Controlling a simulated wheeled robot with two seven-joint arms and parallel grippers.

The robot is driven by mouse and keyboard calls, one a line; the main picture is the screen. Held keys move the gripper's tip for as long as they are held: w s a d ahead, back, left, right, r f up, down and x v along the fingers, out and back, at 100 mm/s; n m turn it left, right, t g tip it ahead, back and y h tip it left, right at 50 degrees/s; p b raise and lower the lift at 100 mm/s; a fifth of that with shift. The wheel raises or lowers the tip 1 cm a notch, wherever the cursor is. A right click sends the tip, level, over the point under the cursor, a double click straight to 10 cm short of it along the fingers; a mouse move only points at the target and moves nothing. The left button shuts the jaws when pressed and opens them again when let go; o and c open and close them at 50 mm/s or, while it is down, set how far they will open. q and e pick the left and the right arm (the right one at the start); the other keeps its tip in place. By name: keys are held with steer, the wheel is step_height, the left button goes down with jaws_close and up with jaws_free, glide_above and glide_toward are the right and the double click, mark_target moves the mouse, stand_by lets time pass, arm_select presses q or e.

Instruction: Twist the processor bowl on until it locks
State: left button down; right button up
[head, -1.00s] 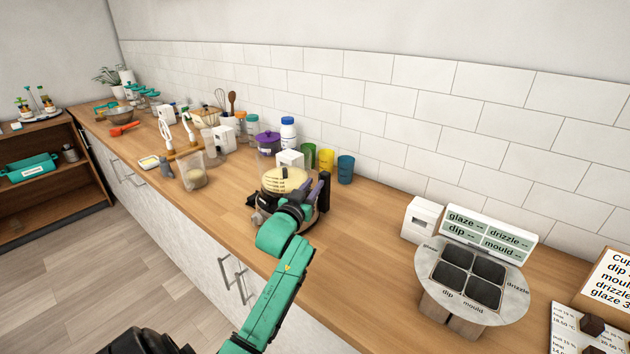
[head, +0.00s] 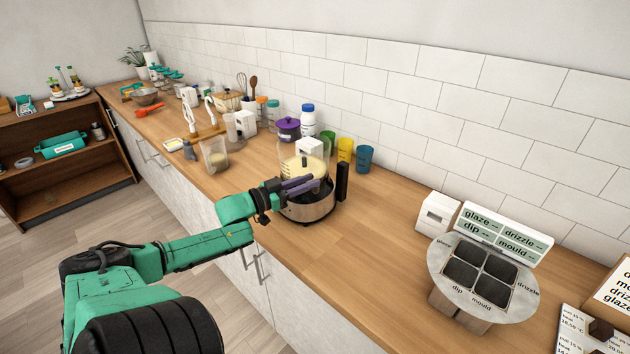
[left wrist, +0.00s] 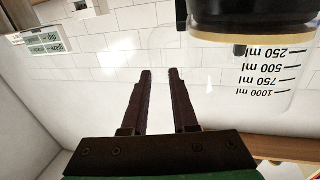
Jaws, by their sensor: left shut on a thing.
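The clear processor bowl (head: 318,172) sits over the round metallic processor base (head: 308,211) on the counter, with pale contents showing inside. A dark upright part (head: 343,181) stands at its right side. My left gripper (head: 302,186) comes in from the left with its dark purple fingers against the bowl's near side, shut on it. The left wrist view looks upside down. There the fingers (left wrist: 161,95) point up beside the clear bowl (left wrist: 225,90), marked 250 to 1000 ml. The exact gripped part and how the bowl is seated cannot be told. My right gripper is not in view.
Green (head: 327,139), yellow (head: 345,150) and teal (head: 364,158) cups stand behind the processor. A clear jug (head: 215,158) stands to its left. A round stand with dark wells (head: 437,257) is at the right. Counter between processor and stand is clear.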

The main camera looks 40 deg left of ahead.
arm_select(q)
steer(key=m+h, duration=0.1)
steer(key=s+a+h+b, duration=0.1)
steer(key=shift+s+a+f+m+g+h, duration=0.15)
steer(key=shift+a+m+g+h, duration=0.15)
steer(key=shift+m+g, duration=0.1)
steer(key=c, duration=0.6)
jaws_free()
steer(key=shift+s, duration=0.1)
steer(key=p+v, duration=0.1)
steer(key=v, duration=1.3)
steer(key=shift+s+a, duration=0.2)
steer(key=shift+s, duration=0.1)
